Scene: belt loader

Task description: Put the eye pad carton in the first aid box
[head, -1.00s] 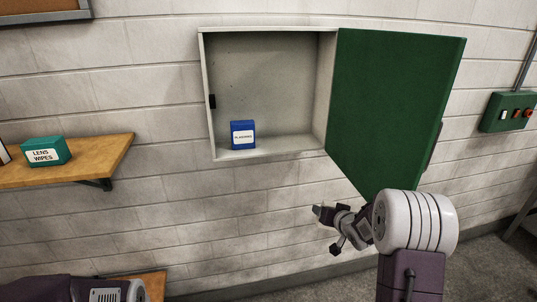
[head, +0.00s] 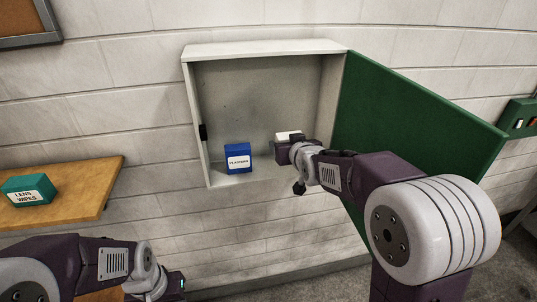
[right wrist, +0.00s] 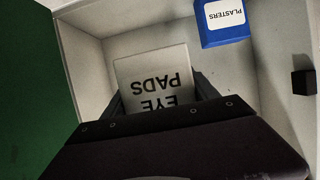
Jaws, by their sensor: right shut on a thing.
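The first aid box (head: 188,125) hangs open on the wall, its green door (head: 410,125) swung out to the right. My right gripper (head: 290,146) is at the box opening, right of the middle, shut on the white eye pad carton (head: 287,135). In the right wrist view the carton (right wrist: 153,78) sits between the fingers, its "EYE PADS" label upside down, with the box's inner walls around it. I cannot tell whether it touches the box floor. My left gripper (head: 176,284) is low at the left; its fingers are not clear.
A blue plasters carton (head: 237,158) stands on the box floor, left of my right gripper and apart from it; it also shows in the right wrist view (right wrist: 222,22). A teal lens wipes carton (head: 28,190) is on the wooden shelf (head: 85,185) at left.

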